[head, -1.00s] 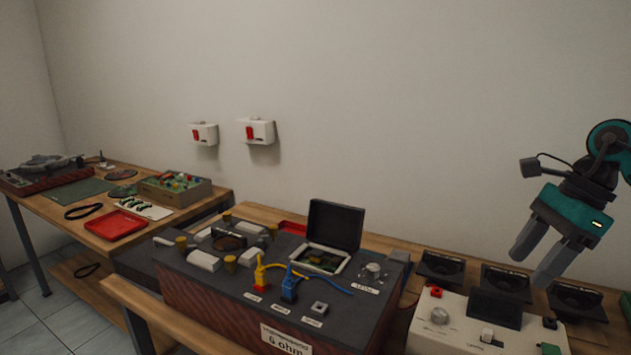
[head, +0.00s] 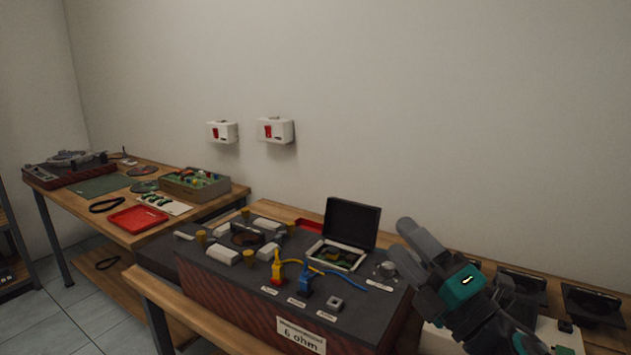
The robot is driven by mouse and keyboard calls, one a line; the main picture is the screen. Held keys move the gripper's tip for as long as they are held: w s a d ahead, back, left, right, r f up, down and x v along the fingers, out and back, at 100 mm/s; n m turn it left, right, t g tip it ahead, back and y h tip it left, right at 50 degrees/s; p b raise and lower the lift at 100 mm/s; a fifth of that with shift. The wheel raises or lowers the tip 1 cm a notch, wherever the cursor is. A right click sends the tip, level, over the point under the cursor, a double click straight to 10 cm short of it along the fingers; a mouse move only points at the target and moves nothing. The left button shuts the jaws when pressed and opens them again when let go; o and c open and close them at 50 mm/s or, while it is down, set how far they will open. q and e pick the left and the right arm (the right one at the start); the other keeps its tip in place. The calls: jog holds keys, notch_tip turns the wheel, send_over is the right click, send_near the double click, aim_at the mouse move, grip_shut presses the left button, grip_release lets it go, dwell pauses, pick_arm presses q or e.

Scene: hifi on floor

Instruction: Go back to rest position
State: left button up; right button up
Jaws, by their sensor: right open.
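My right gripper (head: 404,238) is at the lower right, with its grey fingers pointing up and to the left. Its fingers are apart and nothing shows between them. It hovers in front of the right end of the dark hifi unit (head: 230,292), near a round knob (head: 387,269). I cannot tell whether it touches anything. The hifi unit has a "6 ohm" label (head: 301,337), a yellow plug (head: 277,268) and a blue plug (head: 305,279) standing in its top. My left gripper is not in view.
A white control box (head: 560,338) is partly hidden behind my right arm. Black speaker-like units (head: 592,304) stand behind it. A left table (head: 70,198) holds a turntable (head: 70,168), a red tray (head: 137,219) and a component box (head: 195,184). Two white boxes (head: 275,130) hang on the wall.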

jog(key=s+d+f+m+g+h, duration=0.35)
jog(key=f+m+h, duration=0.25)
jog(key=f+m, duration=0.35)
jog(key=s+d+f+m+g+h, duration=0.2)
jog(key=s+d+f+m+h, duration=0.3)
jog(key=f+m+h, duration=0.4)
jog(key=s+f+m+g+y, duration=0.1)
jog(key=s+f+m+g, duration=0.15)
jog(key=s, duration=0.35)
jog(key=s+a+f+m+g+y, duration=0.1)
jog(key=s+f+m+g, duration=0.2)
jog(key=s, duration=0.4)
jog(key=s+f+m+g+y, duration=0.1)
jog(key=s+f+g, duration=0.25)
jog(key=s, duration=0.25)
jog(key=w+a+f+t+y+b, duration=0.2)
jog(key=w+f+t, duration=0.4)
jog(key=f, duration=0.4)
jog(key=shift+w+a+f+n+t, duration=0.35)
jog(key=shift+w+a, duration=0.3)
jog(key=shift+w, duration=0.2)
jog(key=shift+r, duration=0.15)
